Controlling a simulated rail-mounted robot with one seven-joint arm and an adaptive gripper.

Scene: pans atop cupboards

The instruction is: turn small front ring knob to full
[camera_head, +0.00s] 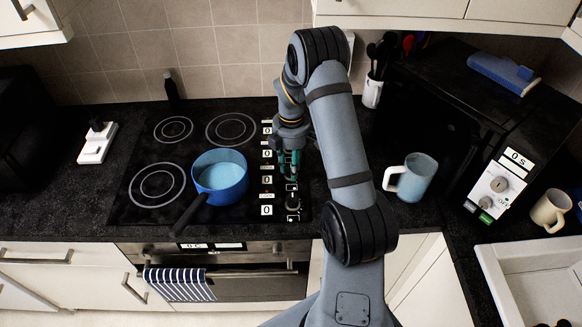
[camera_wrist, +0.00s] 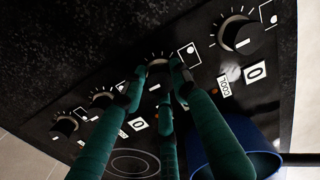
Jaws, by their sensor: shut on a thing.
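The black hob (camera_head: 135,205) has a column of dark control knobs along its right edge. My gripper (camera_head: 289,180) points down over this column, with its green fingers around the second knob from the front. In the wrist view my gripper (camera_wrist: 160,82) has its fingertips closed around that knob (camera_wrist: 158,65), which is partly covered by them. The front-most knob (camera_head: 293,202) stands free just in front of the gripper; it also shows in the wrist view (camera_wrist: 240,35). The number displays (camera_head: 267,179) beside the knobs read 0.
A blue pan (camera_head: 221,176) stands on the front right ring, its handle towards the front edge. A blue mug (camera_head: 417,178) is right of my arm. A white utensil pot (camera_head: 372,92) stands behind. A microwave (camera_head: 470,95) is at the right. A dark bottle (camera_head: 171,88) stands behind the hob.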

